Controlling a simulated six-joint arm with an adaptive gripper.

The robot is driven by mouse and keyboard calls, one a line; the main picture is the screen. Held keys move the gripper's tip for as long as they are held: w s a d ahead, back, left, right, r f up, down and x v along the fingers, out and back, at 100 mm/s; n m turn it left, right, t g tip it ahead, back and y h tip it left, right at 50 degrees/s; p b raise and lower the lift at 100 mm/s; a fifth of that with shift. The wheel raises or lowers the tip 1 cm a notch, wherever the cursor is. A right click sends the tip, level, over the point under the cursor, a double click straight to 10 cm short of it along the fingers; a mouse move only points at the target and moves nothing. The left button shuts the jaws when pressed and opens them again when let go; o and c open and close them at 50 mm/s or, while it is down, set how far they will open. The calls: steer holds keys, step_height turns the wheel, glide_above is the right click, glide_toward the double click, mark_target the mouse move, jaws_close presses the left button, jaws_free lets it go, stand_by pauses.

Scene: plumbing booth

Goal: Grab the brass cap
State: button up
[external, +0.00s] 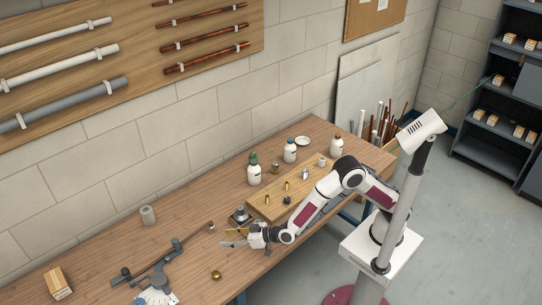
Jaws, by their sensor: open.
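A small round brass piece (216,275), which looks like the brass cap, lies on the wooden workbench (190,257) near its front edge, apart from the other items. My gripper (228,238) is open with nothing seen between its fingers. It is over the bench, pointing left, above and slightly right of the brass piece in the picture and apart from it. Its exact height over the bench is hard to tell.
A wooden board (259,212) with several small brass and metal fittings is behind my gripper, beside a dark base with a metal dome (240,215). White bottles (254,175) stand at the back. A pipe bender (160,275) lies left. Bare bench surrounds the brass piece.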

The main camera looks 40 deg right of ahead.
steer(key=n+t, duration=0.1)
steer(key=t, duration=0.1)
glide_toward(221, 271)
steer(key=shift+y, duration=0.3)
steer(key=w, duration=0.4)
steer(key=shift+w+a, duration=0.3)
steer(key=shift+w, duration=0.1)
steer(key=shift+s+a+f, duration=0.15)
steer(key=shift+s+f, duration=0.2)
steer(key=shift+s, duration=0.1)
steer(key=shift+x, duration=1.3)
steer(key=shift+a, duration=0.15)
steer(key=shift+a+x, duration=0.25)
steer(key=shift+x, duration=1.25)
steer(key=shift+w+a+f, duration=0.35)
steer(key=shift+w+a, duration=0.2)
steer(key=shift+w, duration=0.05)
